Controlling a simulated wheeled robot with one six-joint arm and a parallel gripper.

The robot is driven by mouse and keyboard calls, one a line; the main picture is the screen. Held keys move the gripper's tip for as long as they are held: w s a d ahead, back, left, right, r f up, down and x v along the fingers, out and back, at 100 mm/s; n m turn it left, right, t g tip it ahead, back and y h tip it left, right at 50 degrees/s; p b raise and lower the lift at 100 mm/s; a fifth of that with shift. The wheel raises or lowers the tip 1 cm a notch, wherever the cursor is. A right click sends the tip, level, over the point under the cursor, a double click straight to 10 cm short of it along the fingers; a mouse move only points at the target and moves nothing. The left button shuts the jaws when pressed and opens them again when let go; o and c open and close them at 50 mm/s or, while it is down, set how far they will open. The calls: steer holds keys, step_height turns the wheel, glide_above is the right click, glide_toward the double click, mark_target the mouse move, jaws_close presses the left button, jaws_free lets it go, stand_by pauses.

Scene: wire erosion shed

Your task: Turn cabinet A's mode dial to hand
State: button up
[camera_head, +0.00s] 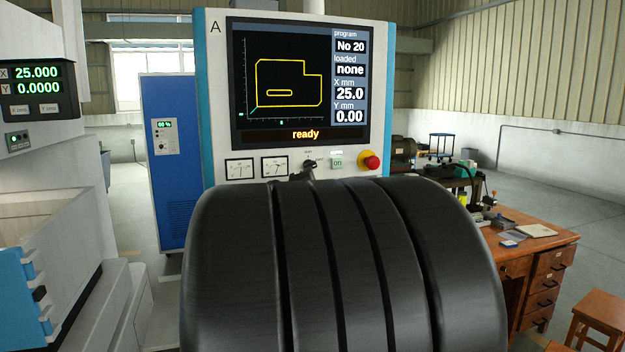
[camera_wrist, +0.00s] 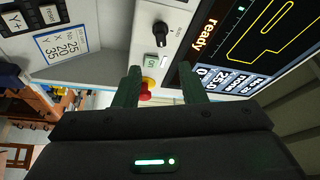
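Cabinet A (camera_head: 205,90) stands ahead, with the letter A at its screen's upper left. Its mode dial is a small black knob (camera_head: 309,164) on the strip below the screen, partly hidden by my arm in the head view. In the wrist view the dial (camera_wrist: 160,30) shows clearly, with small lettering beside it; I cannot surely read its setting. My gripper (camera_wrist: 158,67) is open and empty. Its two dark green fingers point toward the panel, with the dial beyond their tips and apparently not touched.
Beside the dial are a green "on" button (camera_head: 337,162) and a red emergency knob (camera_head: 371,162) on yellow. Two gauges (camera_head: 257,167) sit to its left. The screen (camera_head: 300,80) reads "ready". A blue cabinet (camera_head: 172,130) stands behind left, a wooden desk (camera_head: 530,245) at right.

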mark_target(315, 165)
steer(key=shift+s+a+f, duration=0.15)
steer(key=shift+s, duration=1.05)
steer(key=w, duration=0.4)
steer(key=w+r+p, duration=0.1)
steer(key=w, duration=0.4)
steer(key=w+d+r, duration=0.1)
steer(key=w, duration=0.3)
steer(key=shift+w+p, duration=0.35)
steer(key=shift+w, duration=0.05)
steer(key=shift+s, duration=0.15)
